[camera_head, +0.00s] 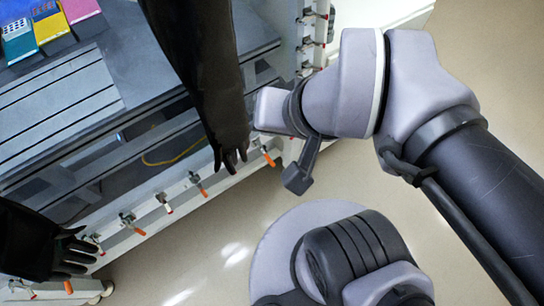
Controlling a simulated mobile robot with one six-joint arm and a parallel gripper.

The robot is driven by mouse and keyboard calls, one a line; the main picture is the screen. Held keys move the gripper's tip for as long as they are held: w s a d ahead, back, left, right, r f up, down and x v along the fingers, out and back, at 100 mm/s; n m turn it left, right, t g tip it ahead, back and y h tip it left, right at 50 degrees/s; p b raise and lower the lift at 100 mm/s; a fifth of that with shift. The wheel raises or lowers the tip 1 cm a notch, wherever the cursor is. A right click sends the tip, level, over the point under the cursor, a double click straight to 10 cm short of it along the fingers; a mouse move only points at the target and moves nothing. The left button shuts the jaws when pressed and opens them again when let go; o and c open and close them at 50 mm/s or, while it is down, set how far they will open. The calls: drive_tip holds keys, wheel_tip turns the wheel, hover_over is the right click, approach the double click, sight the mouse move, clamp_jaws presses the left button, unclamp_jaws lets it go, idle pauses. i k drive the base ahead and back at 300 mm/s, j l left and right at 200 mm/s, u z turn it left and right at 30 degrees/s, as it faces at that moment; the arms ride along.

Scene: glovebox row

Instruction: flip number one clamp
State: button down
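A row of small clamps runs along the lower white edge of the glovebox. Clamps with orange-tipped handles show at the left (130,222), in the middle (197,183) and close to the hanging glove's fingers (267,156). A clamp with a white and red handle (164,203) sits among them. No number is readable, so I cannot tell which is number one. My gripper (298,178) is right of the row, near the orange-handled clamp by the glove, and appears apart from it. Only one dark finger shows clearly; its opening is hidden.
A long black glove (205,70) hangs over the glovebox front; another glove (38,245) is at lower left. More clamps (318,15) run up the right side. Coloured boxes (50,20) sit at top left. The beige floor (210,250) is clear.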

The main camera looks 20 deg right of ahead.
sight(267, 158)
drive_tip(key=k+j+u, duration=0.1)
drive_tip(key=k+u, duration=0.2)
drive_tip(key=u, duration=0.15)
drive_tip(key=k+j+u, duration=0.25)
drive_tip(key=u, duration=0.25)
